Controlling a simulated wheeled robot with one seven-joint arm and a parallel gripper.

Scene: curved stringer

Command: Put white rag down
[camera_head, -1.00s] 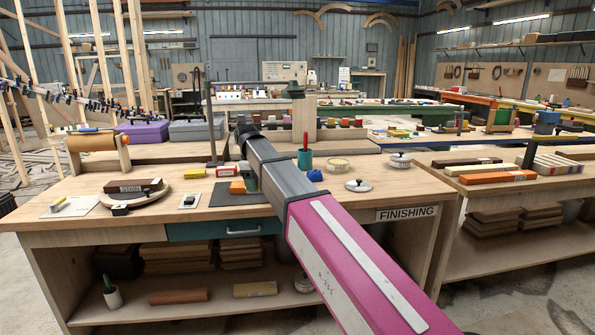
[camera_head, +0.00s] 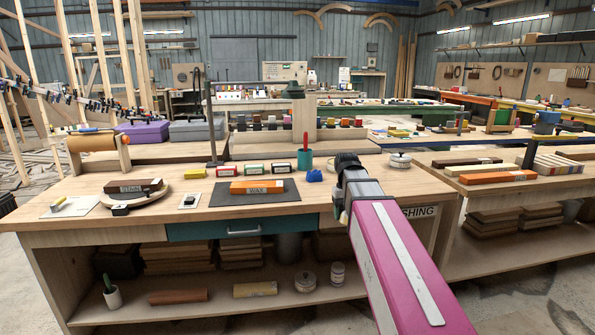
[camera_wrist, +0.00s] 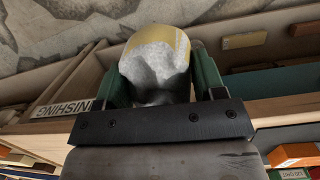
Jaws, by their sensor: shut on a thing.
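My gripper (camera_wrist: 158,92) has its two green fingers shut on a white crumpled rag (camera_wrist: 154,68) in the wrist view. A yellow rounded surface (camera_wrist: 166,34) shows at the rag's far edge; I cannot tell whether it belongs to the rag. In the head view my gripper (camera_head: 341,214) is mostly hidden by my own arm, near the right front of the finishing bench (camera_head: 120,215). The rag does not show clearly there. I cannot tell whether the rag touches the bench.
An orange wax block (camera_head: 258,187) lies on a dark mat (camera_head: 280,197). Several small coloured blocks (camera_head: 254,169) stand behind it. A green cup (camera_head: 305,160), a blue lump (camera_head: 314,176) and a lidded tin (camera_head: 400,160) are near my arm.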

